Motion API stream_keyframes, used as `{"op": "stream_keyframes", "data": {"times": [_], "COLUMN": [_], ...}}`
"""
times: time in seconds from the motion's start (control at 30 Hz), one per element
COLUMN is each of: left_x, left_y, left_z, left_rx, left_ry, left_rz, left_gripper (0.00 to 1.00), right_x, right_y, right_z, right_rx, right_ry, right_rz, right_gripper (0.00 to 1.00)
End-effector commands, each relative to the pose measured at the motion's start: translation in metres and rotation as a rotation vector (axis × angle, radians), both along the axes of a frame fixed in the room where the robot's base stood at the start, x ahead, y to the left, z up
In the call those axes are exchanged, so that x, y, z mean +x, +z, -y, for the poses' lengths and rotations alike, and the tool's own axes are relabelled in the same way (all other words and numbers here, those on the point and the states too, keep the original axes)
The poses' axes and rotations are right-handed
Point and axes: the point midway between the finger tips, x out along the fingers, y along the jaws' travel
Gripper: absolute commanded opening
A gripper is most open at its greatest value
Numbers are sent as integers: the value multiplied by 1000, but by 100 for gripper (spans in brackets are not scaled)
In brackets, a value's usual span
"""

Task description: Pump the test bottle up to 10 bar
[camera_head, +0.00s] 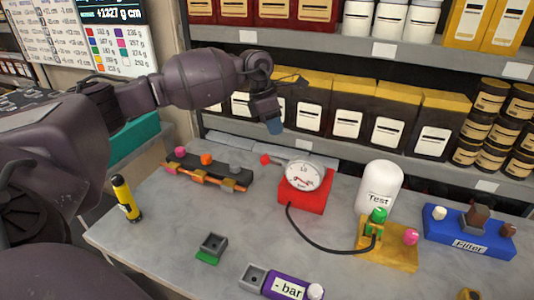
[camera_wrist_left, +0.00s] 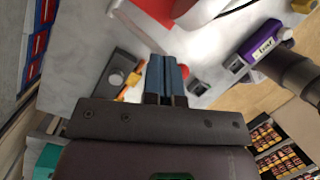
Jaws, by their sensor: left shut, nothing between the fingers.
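The white test bottle (camera_head: 380,182), labelled "Test", stands upright behind a yellow valve block (camera_head: 400,256) with a green knob (camera_head: 378,214) and a pink knob (camera_head: 411,237). A red gauge box (camera_head: 301,201) with a white round dial (camera_head: 303,176) stands left of it; the dial reading is too small to tell. A black hose (camera_head: 312,240) runs from the gauge to the valve block. A purple "bar" unit (camera_head: 287,285) lies at the front; it also shows in the left wrist view (camera_wrist_left: 262,44). My left gripper (camera_head: 274,126) is shut and empty, above the table's back, left of the gauge. My right gripper is not seen.
A dark rail with coloured knobs (camera_head: 207,171) lies at the back left. A yellow-black tool (camera_head: 126,199) stands at the left edge. A small grey socket on green (camera_head: 211,247) sits in front. A blue filter block (camera_head: 470,237) is at right. Stocked shelves (camera_head: 390,150) rise behind.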

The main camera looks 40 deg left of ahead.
Motion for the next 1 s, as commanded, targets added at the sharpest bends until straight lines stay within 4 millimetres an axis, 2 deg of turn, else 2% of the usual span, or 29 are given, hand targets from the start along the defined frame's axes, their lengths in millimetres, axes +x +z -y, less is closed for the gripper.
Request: {"op": "stream_keyframes", "data": {"times": [0.3,0.67,1.0], "left_x": [12,12,12], "left_y": [14,14,14], "left_z": [-3,-3,-3], "left_rx": [0,1,1], "left_ry": [0,0,0], "left_rz": [0,-1,-1], "left_gripper": [0,0,0], "right_x": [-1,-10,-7], "right_y": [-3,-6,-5], "right_z": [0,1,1], "right_rx": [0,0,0], "right_ry": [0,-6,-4], "right_rz": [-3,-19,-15], "right_gripper": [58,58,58]}}
